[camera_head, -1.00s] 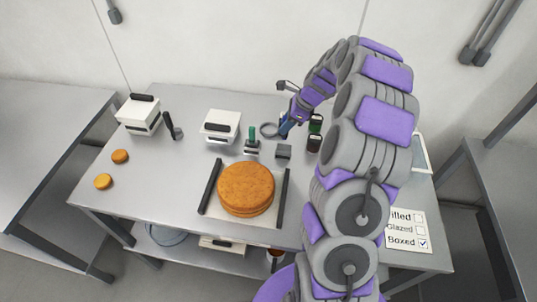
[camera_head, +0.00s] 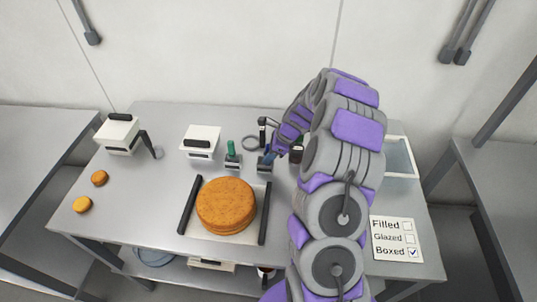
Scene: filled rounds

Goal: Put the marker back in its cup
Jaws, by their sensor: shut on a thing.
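My gripper (camera_head: 268,150) is at the back middle of the table, small and partly hidden by my own arm. It is shut on a blue marker (camera_head: 265,161). The marker points down at a small grey block-shaped cup (camera_head: 263,169). Its lower end is at or just over the cup's top; I cannot tell whether it is inside. A green marker (camera_head: 231,148) stands upright in a similar grey cup (camera_head: 233,162) to the left.
A round orange cake (camera_head: 226,204) sits on a board with dark side bars (camera_head: 187,205). White boxes (camera_head: 201,141) stand behind. A checklist card (camera_head: 397,239) has Boxed ticked. A pale tray (camera_head: 399,158) is at right. Dark jars (camera_head: 297,152) are partly hidden by my arm.

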